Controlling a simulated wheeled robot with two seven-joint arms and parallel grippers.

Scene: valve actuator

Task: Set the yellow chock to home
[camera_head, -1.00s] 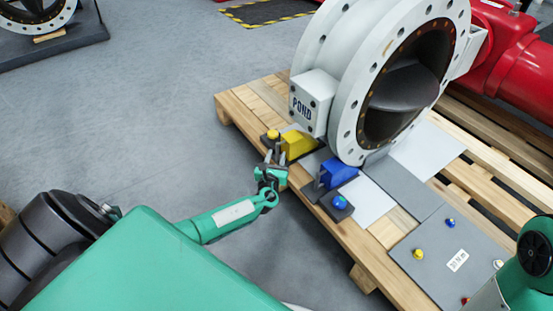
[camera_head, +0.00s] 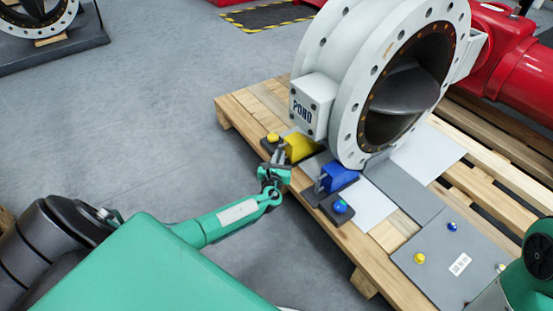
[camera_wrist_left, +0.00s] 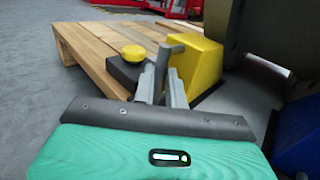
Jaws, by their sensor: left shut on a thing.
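The yellow chock (camera_head: 299,147) sits on the pallet under the valve's left side. It also shows in the left wrist view (camera_wrist_left: 195,68), with a grey handle (camera_wrist_left: 171,47) on its near side. My left gripper (camera_head: 278,156) reaches in from the left, beside the chock. In the left wrist view its fingers (camera_wrist_left: 162,80) are shut on the chock's handle, which they partly hide. My right gripper is not in view; only part of my right arm shows at the lower right.
A yellow button (camera_head: 272,138) on a dark block stands left of the chock. A blue chock (camera_head: 339,177) and a blue button (camera_head: 340,206) stand to the right. The large white valve (camera_head: 362,85) rises behind. A grey panel (camera_head: 440,250) lies front right on the pallet.

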